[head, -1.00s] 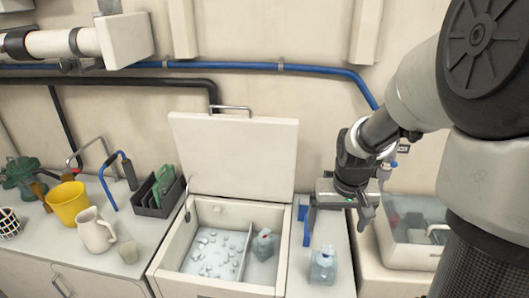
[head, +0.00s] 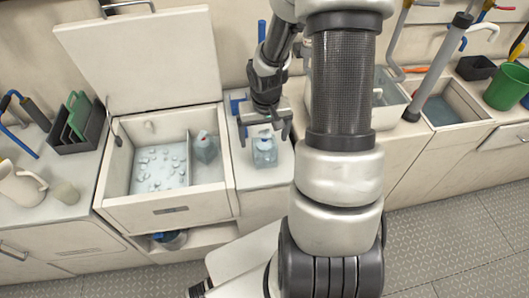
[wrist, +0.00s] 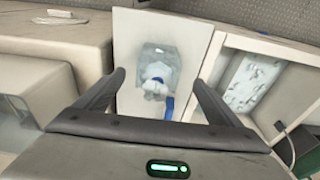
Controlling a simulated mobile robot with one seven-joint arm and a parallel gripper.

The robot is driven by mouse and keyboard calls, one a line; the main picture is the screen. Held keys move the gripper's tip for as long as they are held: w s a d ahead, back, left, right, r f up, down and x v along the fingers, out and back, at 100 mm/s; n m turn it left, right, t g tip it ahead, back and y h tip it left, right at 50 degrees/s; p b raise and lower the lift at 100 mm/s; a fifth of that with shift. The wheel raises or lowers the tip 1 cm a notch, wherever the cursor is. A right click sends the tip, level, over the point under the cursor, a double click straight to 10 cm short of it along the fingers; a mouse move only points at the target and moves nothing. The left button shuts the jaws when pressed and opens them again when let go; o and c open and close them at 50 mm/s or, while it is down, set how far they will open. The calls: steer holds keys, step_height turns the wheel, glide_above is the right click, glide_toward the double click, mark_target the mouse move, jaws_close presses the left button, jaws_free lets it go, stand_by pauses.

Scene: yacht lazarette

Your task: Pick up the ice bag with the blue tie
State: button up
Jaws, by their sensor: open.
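The ice bag with the blue tie (head: 265,154) is a clear, pale-blue bag standing on the white counter strip right of the open ice box. In the wrist view the bag (wrist: 153,55) lies between my fingers, and its blue tie (wrist: 168,106) shows at the gathered neck. My gripper (head: 264,131) points down just above the bag, with its fingers apart on either side. The wrist view also shows my gripper (wrist: 158,80) open and empty. A second ice bag (head: 205,150), with a red tie, is in the ice box's right compartment.
The ice box (head: 165,205) has its lid (head: 140,52) raised and loose ice in its left compartment. A blue upright piece (head: 240,112) stands left of my gripper. A dark rack (head: 75,135) is at left.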

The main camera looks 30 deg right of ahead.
steer(key=f, duration=0.3)
steer(key=f+b, duration=0.1)
steer(key=f, duration=0.1)
steer(key=shift+w+d+f, duration=0.1)
steer(key=shift+w+d, duration=0.2)
steer(key=shift+w, duration=0.1)
steer(key=c, duration=1.4)
